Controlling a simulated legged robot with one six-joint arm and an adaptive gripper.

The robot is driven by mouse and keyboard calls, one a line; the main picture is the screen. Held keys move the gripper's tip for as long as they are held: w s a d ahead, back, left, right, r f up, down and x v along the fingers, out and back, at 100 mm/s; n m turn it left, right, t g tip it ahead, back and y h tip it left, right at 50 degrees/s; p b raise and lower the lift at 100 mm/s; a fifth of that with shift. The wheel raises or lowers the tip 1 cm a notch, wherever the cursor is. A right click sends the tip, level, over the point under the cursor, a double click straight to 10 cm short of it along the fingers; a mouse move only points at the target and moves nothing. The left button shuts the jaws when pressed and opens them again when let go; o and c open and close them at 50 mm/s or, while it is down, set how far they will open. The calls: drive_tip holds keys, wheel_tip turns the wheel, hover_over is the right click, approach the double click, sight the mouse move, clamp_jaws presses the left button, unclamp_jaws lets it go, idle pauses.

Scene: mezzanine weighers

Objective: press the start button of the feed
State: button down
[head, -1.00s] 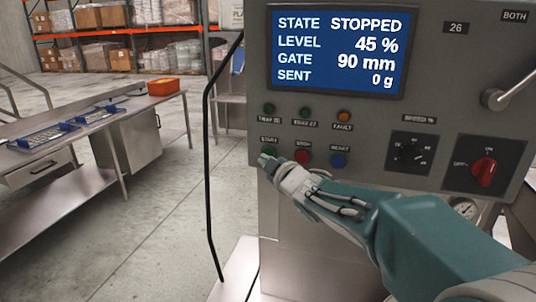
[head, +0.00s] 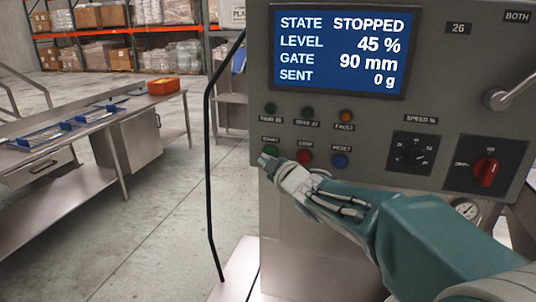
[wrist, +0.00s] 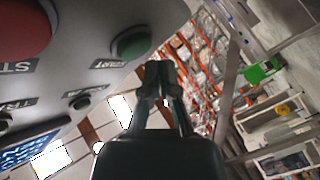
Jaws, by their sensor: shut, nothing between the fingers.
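The feed's control panel (head: 440,112) fills the right of the head view. Its screen (head: 340,52) reads STATE STOPPED, LEVEL 45 %, GATE 90 mm, SENT 0 g. The green start button (head: 270,152) is leftmost in the lower row, partly hidden by my gripper (head: 264,159). In the wrist view the start button (wrist: 131,42) shows with its START label, just left of and above my shut, empty fingertips (wrist: 158,70). The tips are close to the button and look apart from it in the wrist view.
The red stop button (head: 304,157) and blue reset button (head: 340,160) sit right of start. Indicator lamps are above; a speed dial (head: 411,153) and red rotary switch (head: 486,172) are further right. A black cable (head: 208,170) hangs left of the panel. A steel bench (head: 60,155) stands at left.

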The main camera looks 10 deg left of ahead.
drive_tip(key=shift+d, duration=0.15)
drive_tip(key=shift+w, duration=0.1)
drive_tip(key=shift+w+r, duration=0.1)
drive_tip(key=shift+w, duration=0.15)
drive_tip(key=shift+w+d, duration=0.1)
drive_tip(key=shift+w, duration=0.35)
idle(0.9)
drive_tip(key=shift+s, duration=0.9)
drive_tip(key=s, duration=0.3)
drive_tip(key=s+a, duration=0.1)
drive_tip(key=s, duration=0.1)
idle(0.3)
